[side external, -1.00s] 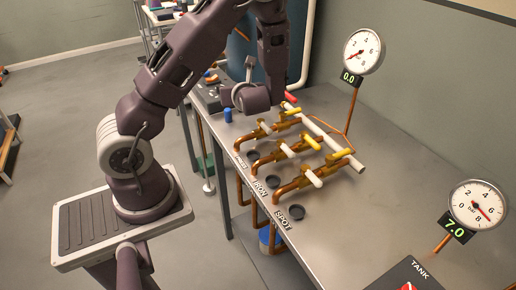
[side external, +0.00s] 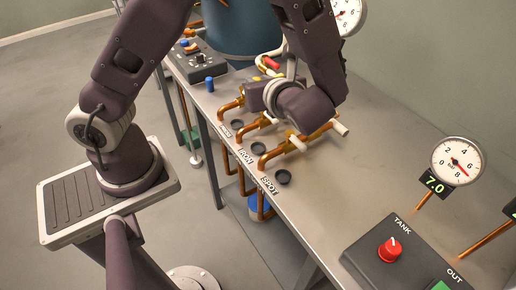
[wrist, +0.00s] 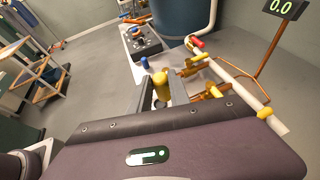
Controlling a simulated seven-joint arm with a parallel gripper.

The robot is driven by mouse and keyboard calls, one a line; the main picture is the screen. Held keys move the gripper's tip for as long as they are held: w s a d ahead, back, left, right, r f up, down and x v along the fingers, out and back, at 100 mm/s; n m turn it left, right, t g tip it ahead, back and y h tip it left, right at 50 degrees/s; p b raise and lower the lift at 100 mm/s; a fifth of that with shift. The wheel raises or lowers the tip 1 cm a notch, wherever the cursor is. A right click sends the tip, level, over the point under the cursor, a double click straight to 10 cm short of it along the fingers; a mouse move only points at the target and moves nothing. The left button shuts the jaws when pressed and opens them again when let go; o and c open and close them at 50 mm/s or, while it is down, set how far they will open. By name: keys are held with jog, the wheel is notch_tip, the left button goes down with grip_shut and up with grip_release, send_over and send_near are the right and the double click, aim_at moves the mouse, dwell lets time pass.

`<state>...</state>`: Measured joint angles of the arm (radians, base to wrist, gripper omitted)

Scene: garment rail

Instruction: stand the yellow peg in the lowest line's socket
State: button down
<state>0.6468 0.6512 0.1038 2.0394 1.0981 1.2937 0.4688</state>
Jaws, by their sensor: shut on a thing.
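The yellow peg (wrist: 162,84) is between the fingers of my gripper (wrist: 162,90) in the wrist view, and the gripper is shut on it. It looks upright; its lower end is partly hidden. In the side view my gripper is over the copper lines, and the arm hides the peg. Three dark round sockets lie along the bench's front edge: one by the IRON label (side external: 249,143), one by the SPOT label (side external: 284,177), and one farther back (side external: 237,124). I cannot tell which line is lowest.
A blue peg (side external: 210,84) stands on the bench, behind the sockets. Copper pipes (side external: 275,155) with valve handles rise beside the sockets. A tank gauge (side external: 458,161) reads 7.0. A box with a red knob (side external: 390,249) is at front right.

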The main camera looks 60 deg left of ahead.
jog(key=f, duration=0.5)
jog(key=d+f, duration=0.1)
jog(key=f, duration=0.4)
jog(key=s+d+f, duration=0.1)
jog(key=f, duration=0.4)
jog(key=shift+s+d+f, duration=0.1)
jog(key=shift+d, duration=0.15)
jog(key=shift+f, duration=0.1)
jog(key=c, duration=1.2)
grip_release()
